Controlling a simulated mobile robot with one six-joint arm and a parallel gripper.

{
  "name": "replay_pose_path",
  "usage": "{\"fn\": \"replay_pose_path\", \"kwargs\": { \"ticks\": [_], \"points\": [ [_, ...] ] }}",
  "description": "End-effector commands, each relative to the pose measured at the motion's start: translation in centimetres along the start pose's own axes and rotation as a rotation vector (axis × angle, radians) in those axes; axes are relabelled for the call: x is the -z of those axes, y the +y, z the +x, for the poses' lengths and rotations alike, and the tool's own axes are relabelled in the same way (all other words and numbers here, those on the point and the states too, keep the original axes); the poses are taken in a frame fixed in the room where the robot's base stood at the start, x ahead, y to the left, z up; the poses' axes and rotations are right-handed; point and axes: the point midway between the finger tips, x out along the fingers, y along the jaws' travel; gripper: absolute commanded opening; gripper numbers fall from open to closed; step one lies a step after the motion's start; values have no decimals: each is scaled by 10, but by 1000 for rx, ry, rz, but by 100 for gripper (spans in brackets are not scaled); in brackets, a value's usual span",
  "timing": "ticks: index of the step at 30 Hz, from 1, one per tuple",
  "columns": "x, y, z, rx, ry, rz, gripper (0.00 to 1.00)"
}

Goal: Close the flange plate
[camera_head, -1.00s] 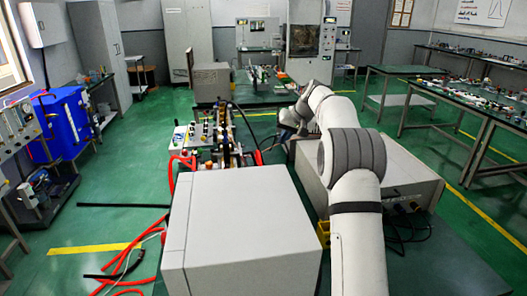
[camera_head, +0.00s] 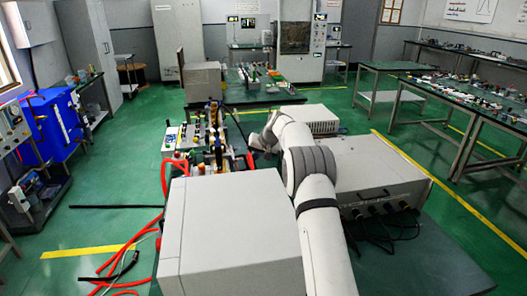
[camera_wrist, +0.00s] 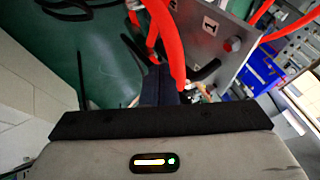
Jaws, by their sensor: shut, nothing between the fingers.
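My gripper (camera_wrist: 160,84) shows in the wrist view as dark fingers close together beyond a black bar, with nothing seen between them. Red hoses pass right at the fingers; I cannot tell whether they touch. In the head view my arm reaches forward, its end beside the right side of the waveguide bench assembly (camera_head: 213,140); the fingertips cannot be made out there. I cannot pick out the flange plate for certain in either view; it is too small or hidden among the bench parts.
A large white box (camera_head: 235,235) stands in front of the assembly. A grey instrument (camera_head: 372,170) with cables is right of my arm. Red hoses (camera_head: 166,180) hang at the left.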

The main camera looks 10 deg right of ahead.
Motion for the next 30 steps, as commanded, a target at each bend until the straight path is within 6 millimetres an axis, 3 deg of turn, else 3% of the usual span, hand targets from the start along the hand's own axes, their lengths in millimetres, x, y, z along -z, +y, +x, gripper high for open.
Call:
{"fn": "replay_pose_path", "kwargs": {
  "ticks": [30],
  "points": [
    [1,-4,-1,-92,6,-23,0]
  ]
}}
